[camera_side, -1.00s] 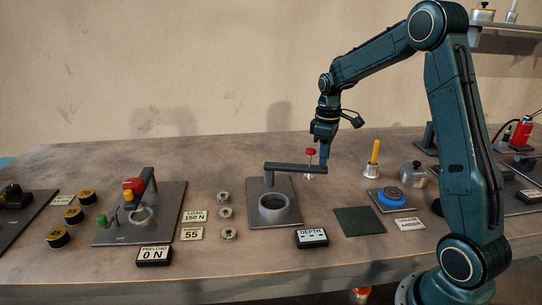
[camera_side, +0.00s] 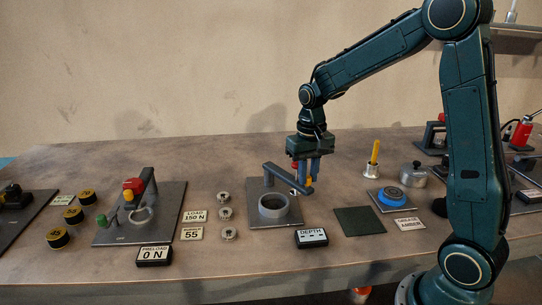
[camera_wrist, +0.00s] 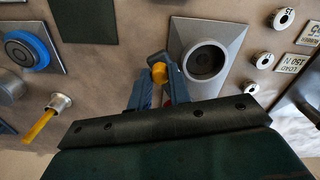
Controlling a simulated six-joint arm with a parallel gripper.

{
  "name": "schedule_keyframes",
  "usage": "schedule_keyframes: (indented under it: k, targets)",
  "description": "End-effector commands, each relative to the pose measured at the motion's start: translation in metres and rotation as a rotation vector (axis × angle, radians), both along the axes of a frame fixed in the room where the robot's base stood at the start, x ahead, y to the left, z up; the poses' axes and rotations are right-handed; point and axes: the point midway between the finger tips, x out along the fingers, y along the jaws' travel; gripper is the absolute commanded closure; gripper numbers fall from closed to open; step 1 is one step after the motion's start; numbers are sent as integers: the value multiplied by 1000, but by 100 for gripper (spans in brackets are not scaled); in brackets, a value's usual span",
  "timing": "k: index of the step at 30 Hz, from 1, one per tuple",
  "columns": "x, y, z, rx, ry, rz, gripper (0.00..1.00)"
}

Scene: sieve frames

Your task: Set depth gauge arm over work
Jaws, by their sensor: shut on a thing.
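The depth gauge arm (camera_side: 283,174) is a dark bar on a post at the back of a grey base plate (camera_side: 258,215). A round grey ring-shaped cup (camera_side: 273,207) stands on that plate; it also shows in the wrist view (camera_wrist: 204,61). The bar points to the front right, and its end lies to the right of the cup, not above it. My gripper (camera_side: 307,182) is shut on the gauge arm near its free end. In the wrist view, a yellow tip (camera_wrist: 159,73) shows between the blue fingers. The red knob (camera_side: 294,165) is mostly hidden behind the gripper.
A depth display (camera_side: 311,237) stands in front of the plate. A dark green mat (camera_side: 359,221) and a blue ring holder (camera_side: 391,197) lie to the right. Several small metal rings (camera_side: 225,213) lie left. A preload fixture (camera_side: 140,210) stands further left.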

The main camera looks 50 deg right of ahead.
Motion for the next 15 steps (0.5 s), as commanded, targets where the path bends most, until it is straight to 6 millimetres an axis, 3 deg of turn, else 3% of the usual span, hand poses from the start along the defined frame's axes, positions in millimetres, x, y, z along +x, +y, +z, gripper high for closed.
schedule_keyframes:
  k: [15]
  targets:
    - [26, 56, 2, 0, -5, -368, 100]
